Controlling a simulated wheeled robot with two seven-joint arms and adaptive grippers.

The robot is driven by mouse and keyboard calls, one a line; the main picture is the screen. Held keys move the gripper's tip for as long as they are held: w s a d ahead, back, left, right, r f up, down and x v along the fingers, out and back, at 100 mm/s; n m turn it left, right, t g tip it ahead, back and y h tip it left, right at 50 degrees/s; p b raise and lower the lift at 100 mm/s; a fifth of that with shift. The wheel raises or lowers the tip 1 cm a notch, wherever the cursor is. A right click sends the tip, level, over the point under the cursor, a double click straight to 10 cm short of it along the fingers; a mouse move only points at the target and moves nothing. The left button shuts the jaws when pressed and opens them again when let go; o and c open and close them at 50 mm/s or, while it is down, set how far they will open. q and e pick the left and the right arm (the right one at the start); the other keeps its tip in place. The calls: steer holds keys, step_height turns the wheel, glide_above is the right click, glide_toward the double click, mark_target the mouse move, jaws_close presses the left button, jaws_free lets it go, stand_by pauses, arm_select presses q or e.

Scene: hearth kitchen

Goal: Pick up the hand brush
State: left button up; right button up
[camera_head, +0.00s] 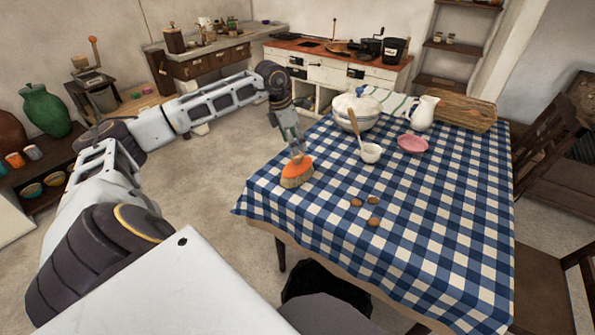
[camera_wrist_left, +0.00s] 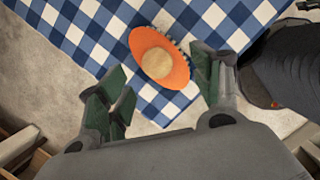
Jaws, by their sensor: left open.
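The hand brush (camera_head: 297,174) has an orange top and tan bristles. It lies on the blue-and-white checked tablecloth near the table's left corner. In the left wrist view the brush (camera_wrist_left: 147,42) shows as an orange oval with a round tan knob on top. My left gripper (camera_head: 296,150) is over the brush, pointing down. In the wrist view its green-padded fingers (camera_wrist_left: 160,85) are spread apart and empty, with the brush just beyond and between their tips. I cannot tell whether they touch it. My right gripper is not in view.
The cloth's front right is clear.

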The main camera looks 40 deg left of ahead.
mark_target(297, 165)
arm_select(q)
steer(key=shift+x, duration=0.8)
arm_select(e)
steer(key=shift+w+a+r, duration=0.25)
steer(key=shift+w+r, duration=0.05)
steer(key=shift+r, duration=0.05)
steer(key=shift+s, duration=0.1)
arm_select(q)
steer(key=shift+f, duration=0.55)
steer(key=x, duration=0.2)
steer(key=shift+w+a+f, duration=0.15)
steer(key=shift+a+f, duration=0.05)
steer(key=shift+f, duration=0.15)
steer(key=shift+w+f+b, duration=0.2)
steer(key=shift+f+b, duration=0.1)
steer(key=shift+f, duration=0.4)
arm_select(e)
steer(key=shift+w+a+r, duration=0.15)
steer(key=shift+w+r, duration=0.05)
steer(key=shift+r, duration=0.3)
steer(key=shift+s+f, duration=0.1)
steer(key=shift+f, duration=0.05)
